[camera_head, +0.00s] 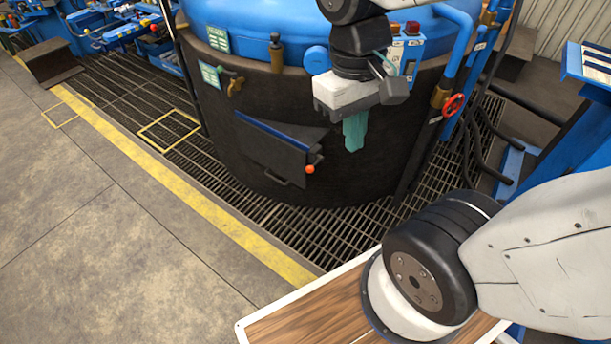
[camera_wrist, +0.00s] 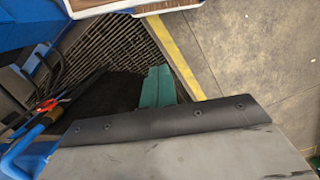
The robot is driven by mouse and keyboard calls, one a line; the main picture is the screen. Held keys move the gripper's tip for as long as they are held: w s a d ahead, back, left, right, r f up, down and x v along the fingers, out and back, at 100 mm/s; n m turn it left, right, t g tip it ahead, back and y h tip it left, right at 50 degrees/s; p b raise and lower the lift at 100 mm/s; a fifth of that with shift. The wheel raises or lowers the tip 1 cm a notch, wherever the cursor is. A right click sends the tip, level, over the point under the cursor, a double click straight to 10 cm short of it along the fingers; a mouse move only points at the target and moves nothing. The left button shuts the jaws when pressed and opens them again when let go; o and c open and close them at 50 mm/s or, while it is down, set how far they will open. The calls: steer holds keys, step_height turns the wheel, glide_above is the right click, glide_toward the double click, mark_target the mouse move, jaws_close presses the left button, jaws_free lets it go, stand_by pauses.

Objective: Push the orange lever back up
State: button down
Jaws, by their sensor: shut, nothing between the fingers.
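The orange lever knob (camera_head: 310,169) is a small ball at the right edge of a dark hatch (camera_head: 270,152) on the furnace's side. Its lever arm is too dark to make out. My gripper (camera_head: 354,134) has teal fingers, shut and empty, pointing down in front of the furnace wall. In the head view it is to the right of the orange knob and higher, apart from it. The teal fingers also show together in the wrist view (camera_wrist: 157,88). The orange knob cannot be seen in the wrist view.
The dark round furnace (camera_head: 240,120) with a blue lid (camera_head: 245,20) stands on a floor grating (camera_head: 290,228). A red valve wheel (camera_head: 453,105) and blue pipes are at its right. A yellow line (camera_head: 190,189) borders open concrete at the left.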

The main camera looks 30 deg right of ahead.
mark_target(315, 163)
steer(key=w+d+f+n+g+h, duration=0.2)
steer(key=w+f+n+h, duration=0.25)
steer(key=w+f, duration=0.5)
steer(key=w+d+f+n+g+h, duration=0.15)
steer(key=w+f+n+h, duration=0.45)
steer(key=f, duration=0.7)
steer(key=w+f+n+t+h, duration=0.1)
steer(key=w+f+n+t, duration=0.3)
steer(key=f, duration=0.9)
steer(key=w+f+n+t, duration=0.4)
steer(key=f, duration=0.8)
steer(key=w+a+f+n+t+y, duration=0.1)
steer(key=w+a+f+n+t, duration=0.1)
steer(key=w, duration=0.3)
steer(key=shift+w+a+f+t, duration=0.25)
steer(key=shift+w+a+t, duration=0.1)
steer(key=shift+a+t, duration=0.15)
steer(key=shift+y, duration=0.25)
steer(key=w+d+f, duration=0.1)
steer(key=w+d, duration=0.3)
steer(key=d, duration=0.4)
steer(key=shift+d, duration=0.25)
